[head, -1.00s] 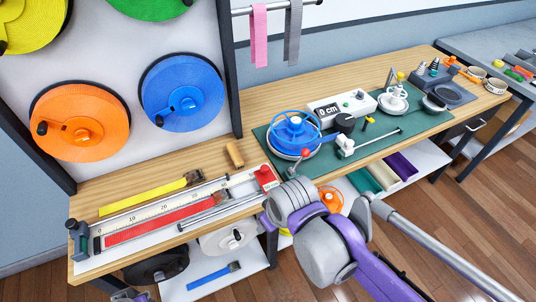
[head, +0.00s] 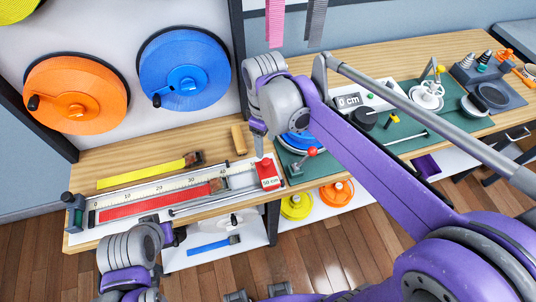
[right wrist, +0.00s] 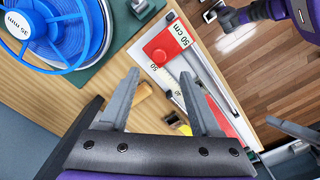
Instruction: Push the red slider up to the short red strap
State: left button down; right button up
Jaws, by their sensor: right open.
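The red slider (head: 268,172), with a white "50 cm" label, sits at the right end of the long white ruler board (head: 242,177). It also shows in the right wrist view (right wrist: 166,45). The short red strap (head: 150,206) lies flat along the board, with a metal-and-brown end piece towards the slider. A gap separates them. My right gripper (head: 260,150) points down just above and beside the slider; in the right wrist view it is open and empty (right wrist: 161,74), with the slider beyond its fingertips. My left gripper (head: 168,236) is at the board's front edge, its jaws unclear.
A yellow strap (head: 142,173) lies behind the board, and a wooden block (head: 239,139) stands behind its right end. A metal rod runs along the board's front. The blue reel (right wrist: 52,30) on the green mat is close to my right gripper.

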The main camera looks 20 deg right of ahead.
aim_at(266, 161)
notch_tip(266, 161, down, 8)
jog(key=shift+f, duration=0.25)
grip_shut()
dwell(0.4)
dwell(1.1)
